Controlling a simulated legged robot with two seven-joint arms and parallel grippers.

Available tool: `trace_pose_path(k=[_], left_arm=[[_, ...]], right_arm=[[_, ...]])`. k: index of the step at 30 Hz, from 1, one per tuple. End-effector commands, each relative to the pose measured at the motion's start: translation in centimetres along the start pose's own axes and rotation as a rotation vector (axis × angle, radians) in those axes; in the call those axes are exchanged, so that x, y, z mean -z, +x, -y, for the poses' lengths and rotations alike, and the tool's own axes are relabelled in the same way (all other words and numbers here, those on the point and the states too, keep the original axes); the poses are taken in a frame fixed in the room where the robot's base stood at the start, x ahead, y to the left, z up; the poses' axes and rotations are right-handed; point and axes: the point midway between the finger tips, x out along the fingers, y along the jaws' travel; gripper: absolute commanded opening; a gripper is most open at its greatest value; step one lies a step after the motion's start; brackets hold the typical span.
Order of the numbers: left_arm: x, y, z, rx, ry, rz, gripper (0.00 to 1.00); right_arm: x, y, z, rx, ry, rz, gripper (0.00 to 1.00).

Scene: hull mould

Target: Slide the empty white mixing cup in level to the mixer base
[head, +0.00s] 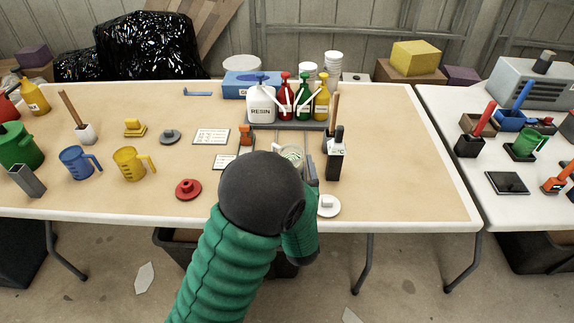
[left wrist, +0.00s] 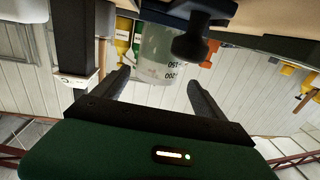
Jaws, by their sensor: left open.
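The pale mixing cup (head: 292,152) stands on the table, partly hidden by my left arm in the head view. In the left wrist view, which is upside down, the cup (left wrist: 158,58) is translucent with volume marks. My left gripper is open there (left wrist: 160,80), its fingers apart and the cup in line with the gap, just beyond the tips. A dark knob-like part (left wrist: 191,44) covers one side of the cup. A dark upright unit with a small display (head: 336,160), perhaps the mixer, stands right of the cup. I cannot make out its base. My right gripper is not in view.
Behind the cup stand a white resin jug (head: 261,106) and several coloured pump bottles (head: 303,98). A white disc (head: 328,206) lies near the front edge. A red disc (head: 188,190) and a yellow jug (head: 130,163) are on the left. The table's right part is clear.

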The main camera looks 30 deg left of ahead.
Motion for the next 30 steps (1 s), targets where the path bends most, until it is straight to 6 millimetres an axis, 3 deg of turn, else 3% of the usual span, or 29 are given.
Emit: trace_pose_path(k=[5, 12, 27, 30], left_arm=[[-0.1, 2.9, -0.1, 0.0, 0.0, -0.002, 0.82], [-0.1, 3.3, -0.1, -0.002, 0.0, 0.0, 0.82], [-0.1, 3.2, -0.1, -0.001, 0.0, 0.0, 0.19], [-0.1, 3.2, -0.1, -0.002, -0.001, 0.0, 0.19]], right_arm=[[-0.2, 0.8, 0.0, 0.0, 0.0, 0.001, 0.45], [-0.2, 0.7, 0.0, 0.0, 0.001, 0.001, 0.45], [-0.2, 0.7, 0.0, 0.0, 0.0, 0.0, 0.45], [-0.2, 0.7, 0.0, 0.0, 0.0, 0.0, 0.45]])
